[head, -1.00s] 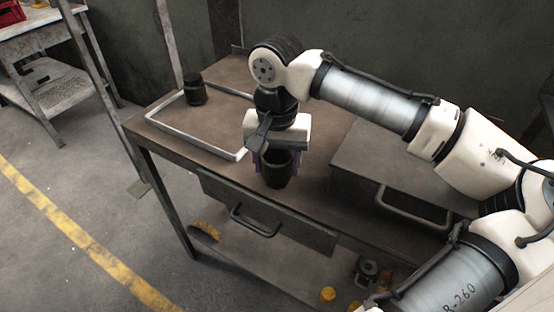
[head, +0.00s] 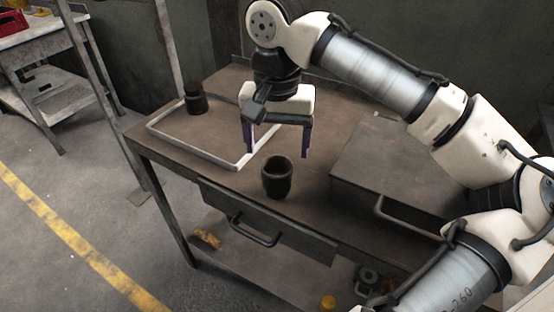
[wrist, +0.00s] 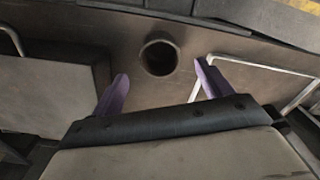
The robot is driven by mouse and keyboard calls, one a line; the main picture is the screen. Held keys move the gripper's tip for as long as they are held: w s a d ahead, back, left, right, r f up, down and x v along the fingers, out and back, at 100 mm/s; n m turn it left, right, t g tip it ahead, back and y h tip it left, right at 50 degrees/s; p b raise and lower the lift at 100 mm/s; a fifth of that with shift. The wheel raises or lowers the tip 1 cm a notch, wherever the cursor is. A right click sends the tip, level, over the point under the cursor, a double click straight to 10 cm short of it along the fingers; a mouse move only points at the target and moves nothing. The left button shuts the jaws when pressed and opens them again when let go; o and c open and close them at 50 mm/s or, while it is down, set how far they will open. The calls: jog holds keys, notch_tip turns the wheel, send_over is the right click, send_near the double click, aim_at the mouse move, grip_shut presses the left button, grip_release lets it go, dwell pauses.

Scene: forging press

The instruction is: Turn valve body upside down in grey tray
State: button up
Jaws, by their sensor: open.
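A dark, hollow, cup-like body (head: 277,180) stands upright near the table's front edge, outside the tray, its round mouth facing up. It also shows in the wrist view (wrist: 158,58). A second dark, round body (head: 195,100) stands at the far left corner of the grey tray (head: 190,146). I cannot tell for sure which of the two is the valve body. My gripper (head: 278,154) is open and empty, pointing down just above and behind the nearer body. Its purple fingers also show in the wrist view (wrist: 162,80), apart from that body.
A dark metal box (head: 385,165) with a handle stands on the table's right side. A drawer handle (head: 254,231) juts out below the front edge. Small parts lie on the lower shelf. The tray's middle is bare.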

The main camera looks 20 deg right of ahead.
jog(key=shift+r, duration=2.25)
